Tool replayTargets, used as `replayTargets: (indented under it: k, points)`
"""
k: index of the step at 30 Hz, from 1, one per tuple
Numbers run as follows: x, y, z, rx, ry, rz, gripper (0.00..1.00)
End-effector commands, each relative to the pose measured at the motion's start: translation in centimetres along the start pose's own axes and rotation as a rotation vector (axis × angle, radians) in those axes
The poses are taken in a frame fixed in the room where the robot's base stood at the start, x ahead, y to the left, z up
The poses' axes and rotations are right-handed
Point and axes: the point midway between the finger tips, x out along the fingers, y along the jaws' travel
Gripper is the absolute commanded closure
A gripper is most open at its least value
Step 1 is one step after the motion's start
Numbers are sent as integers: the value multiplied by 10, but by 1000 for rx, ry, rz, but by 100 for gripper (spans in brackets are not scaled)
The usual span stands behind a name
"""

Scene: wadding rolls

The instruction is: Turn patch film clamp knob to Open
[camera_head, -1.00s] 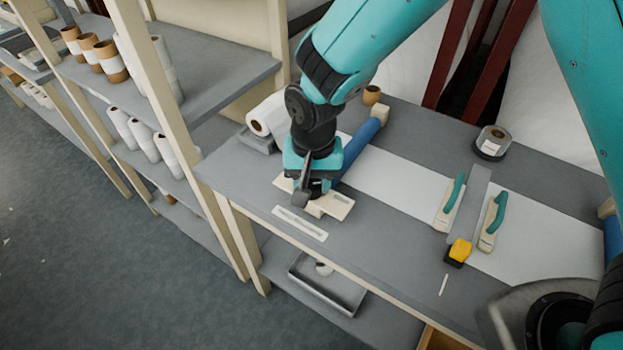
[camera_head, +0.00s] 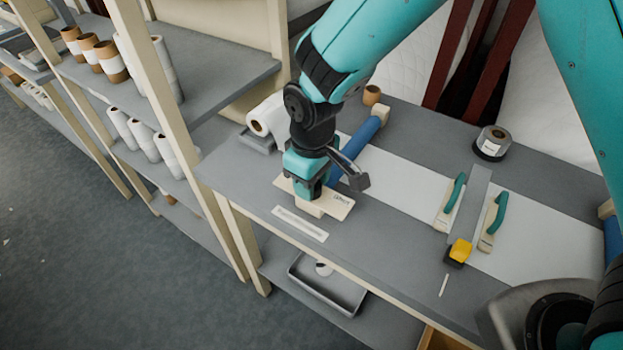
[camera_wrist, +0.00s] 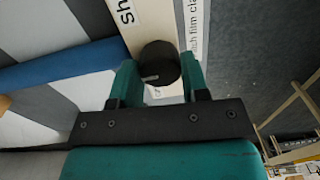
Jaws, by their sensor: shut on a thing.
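The patch film clamp knob (camera_wrist: 159,62) is black and round, with a pale mark on its face, in the wrist view. My gripper (camera_wrist: 157,82) is shut on it, one teal finger on each side. The knob sits on a cream plate (camera_head: 338,204) on the bench; black lettering starting "Sh" shows on the plate in the wrist view, and part of the label "film cla" shows beside it. In the head view my gripper (camera_head: 310,190) points down over the plate and hides the knob. Other lettering on the plate is hidden or too small to read.
A blue roll (camera_head: 354,151) lies behind the plate, with white film (camera_head: 392,182) running right. A white strip (camera_head: 300,223) lies in front. Two green-handled tools (camera_head: 494,220) and a yellow-black block (camera_head: 459,252) stand to the right. Shelves stand left.

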Motion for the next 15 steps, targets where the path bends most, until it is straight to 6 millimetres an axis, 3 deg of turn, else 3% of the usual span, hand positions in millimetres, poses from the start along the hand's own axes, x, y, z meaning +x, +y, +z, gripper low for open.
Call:
replayTargets:
  k: [15]
  points:
    - [-1, 0, -1, -489, -8, 2, 82]
